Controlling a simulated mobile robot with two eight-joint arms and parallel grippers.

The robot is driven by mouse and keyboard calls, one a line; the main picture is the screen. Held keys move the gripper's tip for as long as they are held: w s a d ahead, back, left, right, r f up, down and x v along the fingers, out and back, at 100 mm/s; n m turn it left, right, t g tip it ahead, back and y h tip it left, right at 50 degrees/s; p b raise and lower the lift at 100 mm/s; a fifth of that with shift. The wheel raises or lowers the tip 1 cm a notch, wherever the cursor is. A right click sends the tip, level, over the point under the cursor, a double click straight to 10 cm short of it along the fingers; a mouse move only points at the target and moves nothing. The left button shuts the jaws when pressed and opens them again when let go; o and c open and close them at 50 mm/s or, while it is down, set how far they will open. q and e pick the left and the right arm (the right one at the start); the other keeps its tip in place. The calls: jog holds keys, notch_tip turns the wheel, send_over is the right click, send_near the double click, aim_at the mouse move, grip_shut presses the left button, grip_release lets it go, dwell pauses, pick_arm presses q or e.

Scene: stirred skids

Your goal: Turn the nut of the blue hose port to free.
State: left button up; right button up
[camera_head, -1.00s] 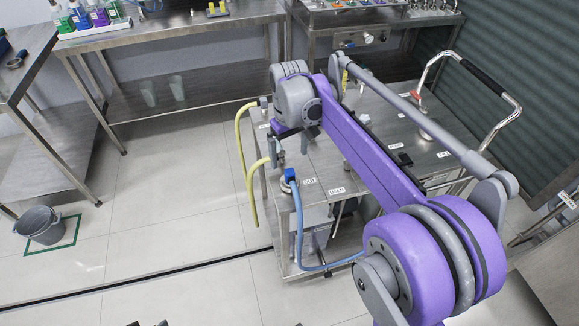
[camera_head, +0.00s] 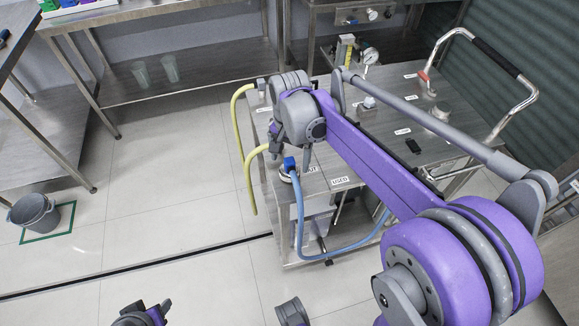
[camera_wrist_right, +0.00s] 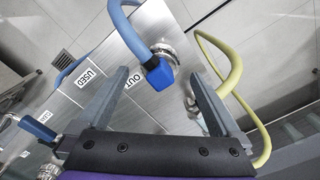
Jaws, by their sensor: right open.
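The blue hose port shows as a blue elbow (camera_head: 289,164) on a round metal fitting at the near left corner of the steel skid top (camera_head: 362,150). In the right wrist view the blue elbow (camera_wrist_right: 158,75) stands between and beyond my open fingers, with a ribbed metal part (camera_wrist_right: 172,50) beside it. The nut is mostly hidden by the elbow. My right gripper (camera_head: 291,153) is open above the port, one finger on each side, holding nothing. I cannot tell whether a finger touches. Part of my left gripper (camera_head: 145,314) shows at the bottom edge, cut off.
A yellow hose (camera_head: 248,165) curves off the skid's left edge, close to my right finger in the wrist view. The blue hose (camera_head: 300,222) hangs down the skid's front. A gauge (camera_head: 370,56) and handrail (camera_head: 497,60) stand farther back. Floor at left is clear around a bucket (camera_head: 35,212).

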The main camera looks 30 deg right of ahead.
jog(key=shift+f, duration=2.05)
jog(key=c, duration=1.3)
